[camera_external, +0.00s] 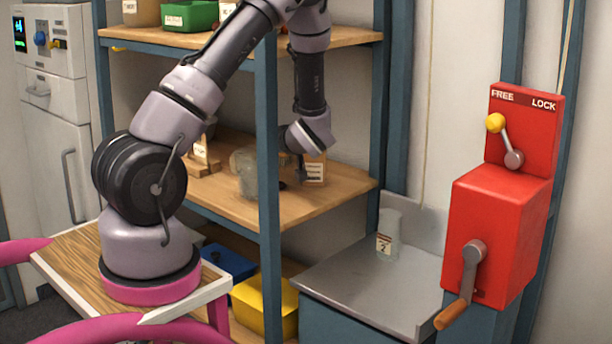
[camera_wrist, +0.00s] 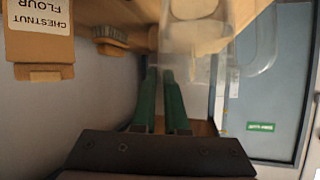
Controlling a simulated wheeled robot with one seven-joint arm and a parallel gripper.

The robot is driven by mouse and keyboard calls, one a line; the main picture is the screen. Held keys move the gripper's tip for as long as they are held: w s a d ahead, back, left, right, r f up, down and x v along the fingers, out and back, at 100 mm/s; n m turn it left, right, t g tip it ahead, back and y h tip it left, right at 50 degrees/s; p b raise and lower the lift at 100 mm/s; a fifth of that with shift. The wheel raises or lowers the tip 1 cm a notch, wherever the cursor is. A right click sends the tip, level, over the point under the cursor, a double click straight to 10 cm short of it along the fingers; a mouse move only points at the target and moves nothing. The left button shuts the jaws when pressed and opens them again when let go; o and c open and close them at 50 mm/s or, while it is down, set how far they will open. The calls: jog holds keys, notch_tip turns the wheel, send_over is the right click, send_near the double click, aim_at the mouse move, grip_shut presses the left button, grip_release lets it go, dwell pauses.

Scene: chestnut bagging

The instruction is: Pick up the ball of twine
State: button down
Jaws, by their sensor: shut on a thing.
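My gripper (camera_external: 302,176) is low over the middle shelf, in front of the chestnut flour bag (camera_external: 315,170). In the wrist view its two green fingers (camera_wrist: 162,88) are close together; what lies between them cannot be made out. I cannot pick out the ball of twine for certain. A rounded beige shape (camera_wrist: 197,35) shows beyond the fingers to the right, seen partly through clear glass. A similar beige lump (camera_external: 241,158) stands behind a clear jar (camera_external: 247,184) on the shelf, to the left of my gripper and apart from it.
A brush (camera_wrist: 109,37) and the flour bag (camera_wrist: 38,30) are left in the wrist view. A small dark thing (camera_external: 282,185) lies by my gripper. A blue shelf post (camera_external: 267,150) stands in front. A numbered jar (camera_external: 388,235) stands on the metal counter (camera_external: 350,285) beside a red crank machine (camera_external: 497,235).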

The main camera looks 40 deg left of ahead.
jog(key=c, duration=0.9)
grip_release()
jog(key=shift+c, duration=0.2)
